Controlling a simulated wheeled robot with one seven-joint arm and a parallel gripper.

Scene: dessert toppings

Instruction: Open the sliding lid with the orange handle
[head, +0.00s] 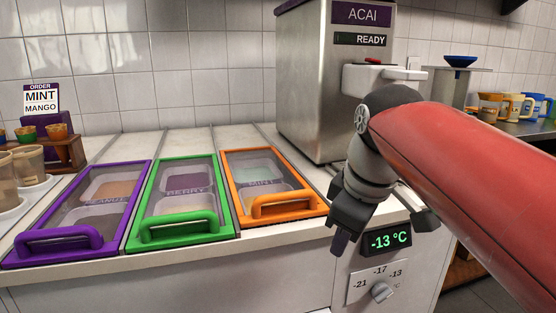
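The orange-framed sliding lid (262,171) is the rightmost of three lids on the counter top. Its orange handle (284,204) is a raised bar at the lid's front end. The lid is shut over its compartment, and a tub labelled MINT shows through the clear panel. My gripper (341,241) hangs to the right of the orange handle, in front of the counter's front edge, pointing down. It is apart from the handle. Nothing visible is held.
A green lid (183,192) and a purple lid (97,205) lie to the left. The steel ACAI machine (318,85) stands behind on the right. A temperature display (387,241) and a knob (381,291) are on the counter's front. Cups (28,168) stand at the far left.

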